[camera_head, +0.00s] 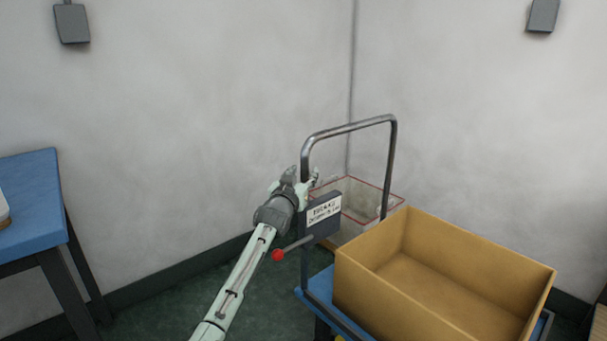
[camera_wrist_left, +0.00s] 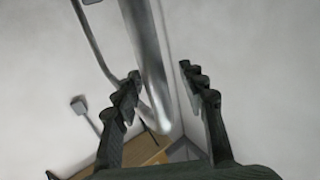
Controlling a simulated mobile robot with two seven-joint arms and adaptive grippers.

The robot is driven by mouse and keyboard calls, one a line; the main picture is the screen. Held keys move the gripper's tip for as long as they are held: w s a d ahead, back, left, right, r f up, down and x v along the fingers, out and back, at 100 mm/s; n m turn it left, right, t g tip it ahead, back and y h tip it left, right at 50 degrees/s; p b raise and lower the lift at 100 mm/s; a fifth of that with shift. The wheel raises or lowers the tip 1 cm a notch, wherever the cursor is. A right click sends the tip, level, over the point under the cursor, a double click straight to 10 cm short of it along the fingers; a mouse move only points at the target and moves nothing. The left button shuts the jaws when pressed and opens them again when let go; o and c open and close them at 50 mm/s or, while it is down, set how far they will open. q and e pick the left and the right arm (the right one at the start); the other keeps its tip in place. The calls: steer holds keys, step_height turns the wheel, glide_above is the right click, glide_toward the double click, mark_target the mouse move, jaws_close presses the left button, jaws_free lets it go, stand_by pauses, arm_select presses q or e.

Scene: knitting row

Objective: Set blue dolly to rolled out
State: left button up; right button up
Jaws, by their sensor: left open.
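The blue dolly (camera_head: 351,326) stands at the lower right in the head view, its deck mostly hidden under a large cardboard box. Its metal push handle (camera_head: 348,128) rises at the near-wall side and also shows in the left wrist view (camera_wrist_left: 145,60). A small dark sign box (camera_head: 322,212) is fixed to the handle's left post. My left gripper (camera_head: 301,180) is beside the handle's left post, above the sign. In the left wrist view my left gripper (camera_wrist_left: 162,85) is open, with the handle's bar showing between its two fingers. I cannot tell whether they touch the bar. My right gripper is in neither view.
The open, empty cardboard box (camera_head: 450,277) fills the dolly's top. A pale bin with a red rim (camera_head: 358,222) stands behind the handle in the corner. A red-knobbed lever (camera_head: 279,255) sticks out left below the sign. A blue table (camera_head: 32,197) stands at far left; green floor lies between.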

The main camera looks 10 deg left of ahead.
arm_select(q)
steer(key=s, duration=1.2)
steer(key=shift+a, duration=0.4)
steer(key=s+a+f+g+y, duration=0.1)
steer(key=s+a+f+g, duration=0.15)
steer(key=s+f, duration=0.55)
steer(key=s+a+f+g, duration=0.1)
steer(key=s+f+g, duration=0.25)
steer(key=f, duration=0.75)
steer(key=s+a+f+g+y, duration=0.1)
steer(key=s+a+f+g, duration=0.1)
steer(key=s+f, duration=0.6)
steer(key=s+a+f+g, duration=0.2)
steer(key=s+f, duration=0.6)
steer(key=s, duration=0.4)
steer(key=s+a+f+g, duration=0.2)
steer(key=s+f+g, duration=0.3)
steer(key=s+f, duration=0.3)
steer(key=s, duration=0.3)
steer(key=shift+s+a+f+m, duration=0.15)
steer(key=shift+s+m, duration=0.25)
